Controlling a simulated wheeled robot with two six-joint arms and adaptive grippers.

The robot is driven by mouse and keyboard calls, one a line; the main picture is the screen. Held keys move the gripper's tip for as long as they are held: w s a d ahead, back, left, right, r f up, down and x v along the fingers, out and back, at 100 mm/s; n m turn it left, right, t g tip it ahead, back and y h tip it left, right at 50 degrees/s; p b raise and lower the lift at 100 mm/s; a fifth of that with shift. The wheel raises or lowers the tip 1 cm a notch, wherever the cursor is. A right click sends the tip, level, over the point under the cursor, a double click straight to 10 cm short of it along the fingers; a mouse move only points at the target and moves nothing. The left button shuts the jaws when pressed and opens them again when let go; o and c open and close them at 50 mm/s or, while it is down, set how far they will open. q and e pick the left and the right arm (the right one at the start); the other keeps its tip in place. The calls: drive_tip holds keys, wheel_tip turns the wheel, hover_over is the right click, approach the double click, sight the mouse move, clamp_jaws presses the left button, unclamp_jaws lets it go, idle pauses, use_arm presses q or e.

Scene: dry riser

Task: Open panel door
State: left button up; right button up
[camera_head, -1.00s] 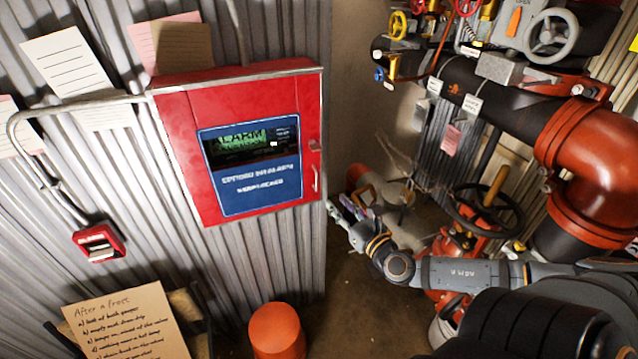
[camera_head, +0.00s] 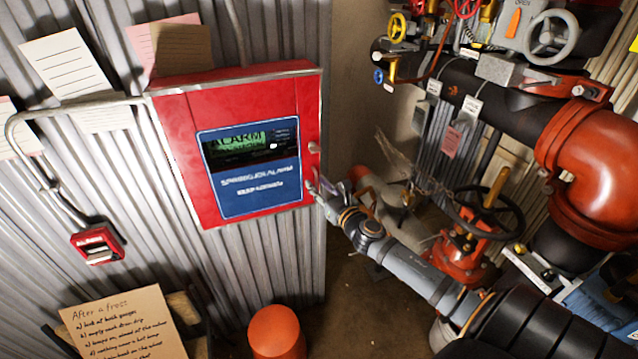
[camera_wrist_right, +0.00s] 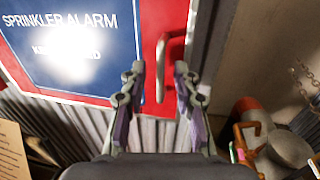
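The red alarm panel (camera_head: 178,140) hangs on the corrugated wall, its door shut, with a blue sprinkler alarm plate and a dark display. The door's handle (camera_wrist_right: 163,62) shows in the right wrist view. My right gripper (camera_head: 316,188) is at the panel's lower right edge and covers most of the handle in the head view. In the right wrist view my right gripper (camera_wrist_right: 159,72) is open, with the handle between the two fingers. Contact cannot be told. My left gripper is not in view.
A small red call point (camera_head: 97,244) is on the wall at lower left. An orange cylinder (camera_head: 276,332) stands below the panel. Red and black pipes with a valve wheel (camera_head: 485,212) fill the right side. Floor shows between them.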

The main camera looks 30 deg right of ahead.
drive_tip(key=shift+c, duration=0.4)
clamp_jaws()
drive_tip(key=shift+s+f, duration=0.1)
